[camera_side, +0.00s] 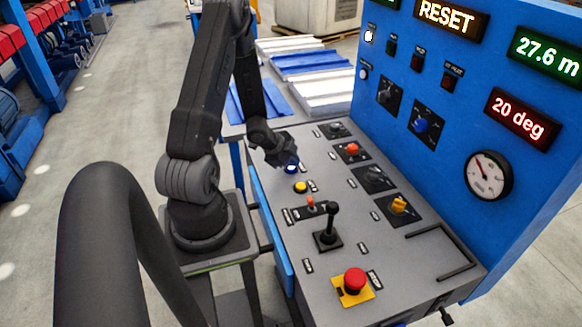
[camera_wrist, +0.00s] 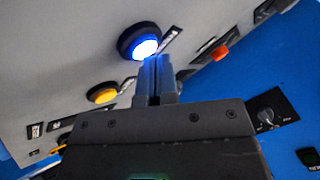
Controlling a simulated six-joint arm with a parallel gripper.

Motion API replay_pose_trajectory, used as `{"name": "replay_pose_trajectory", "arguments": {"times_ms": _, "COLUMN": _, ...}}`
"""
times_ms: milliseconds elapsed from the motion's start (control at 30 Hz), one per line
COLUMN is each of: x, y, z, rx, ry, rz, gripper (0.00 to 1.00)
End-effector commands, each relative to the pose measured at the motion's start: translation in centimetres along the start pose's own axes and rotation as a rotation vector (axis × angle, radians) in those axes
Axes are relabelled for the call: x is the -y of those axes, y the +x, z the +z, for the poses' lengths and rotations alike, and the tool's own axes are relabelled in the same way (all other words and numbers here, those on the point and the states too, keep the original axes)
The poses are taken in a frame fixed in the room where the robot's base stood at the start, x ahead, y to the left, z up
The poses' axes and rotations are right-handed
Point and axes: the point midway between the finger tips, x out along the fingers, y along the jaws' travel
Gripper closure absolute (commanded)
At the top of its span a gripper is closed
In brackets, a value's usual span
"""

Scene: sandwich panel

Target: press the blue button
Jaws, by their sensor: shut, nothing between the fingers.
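The blue button (camera_wrist: 146,48) is a round button with a dark collar, and its face glows bright blue-white in the wrist view. In the side view the blue button (camera_side: 291,169) shows as a lit spot on the grey console top, partly hidden by my gripper. My gripper (camera_wrist: 157,62) is shut and empty, with both fingertips together at the button's near edge. In the side view my gripper (camera_side: 285,161) points down at the button. I cannot tell whether the tips touch it.
A yellow button (camera_side: 300,187) sits beside the blue one. A small orange-tipped toggle (camera_side: 311,202), a black joystick (camera_side: 328,228) and a red emergency button (camera_side: 354,280) stand nearer the camera. An orange knob (camera_side: 352,149) is to the right. A blue upright panel (camera_side: 447,140) rises behind.

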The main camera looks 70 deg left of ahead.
Motion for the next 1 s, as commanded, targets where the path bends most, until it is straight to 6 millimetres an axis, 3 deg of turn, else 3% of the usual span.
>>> {"name": "replay_pose_trajectory", "arguments": {"times_ms": 567, "x": -0.1, "y": 0.2, "z": 0.1, "rx": 0.001, "ry": -0.001, "rz": 0.001, "gripper": 1.0}}
{"name": "replay_pose_trajectory", "arguments": {"times_ms": 1000, "x": 0.5, "y": -1.1, "z": -0.6, "rx": 0.0, "ry": 0.001, "rz": 0.0, "gripper": 1.0}}
